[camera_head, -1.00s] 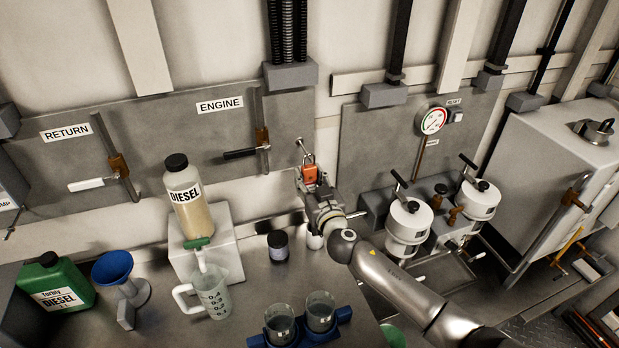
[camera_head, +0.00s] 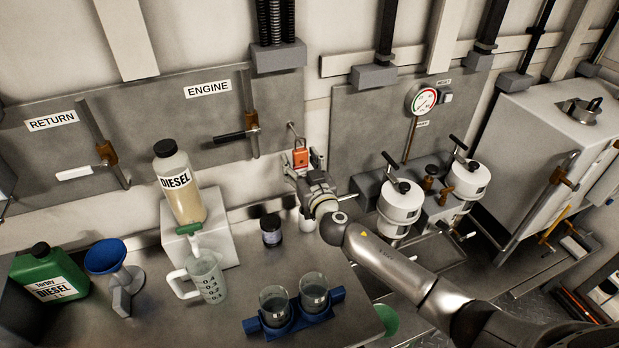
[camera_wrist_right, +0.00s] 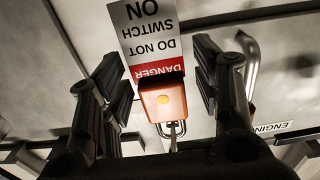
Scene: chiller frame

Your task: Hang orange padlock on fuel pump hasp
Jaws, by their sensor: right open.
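The orange padlock (camera_head: 300,158) hangs at a metal hook (camera_head: 293,128) on the wall, right of the ENGINE plate. In the right wrist view the padlock (camera_wrist_right: 163,103) appears upside down, with its shackle (camera_wrist_right: 173,132) below and a DANGER tag (camera_wrist_right: 152,40) above. My right gripper (camera_head: 303,163) is at the padlock, open, with one finger on each side. The wrist view shows gaps between the padlock and both fingers of the gripper (camera_wrist_right: 162,85). My left gripper is not in view. I cannot make out the fuel pump hasp.
White filter canisters (camera_head: 400,203) stand right of the gripper. A handled ENGINE valve (camera_head: 252,120) is to its left.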

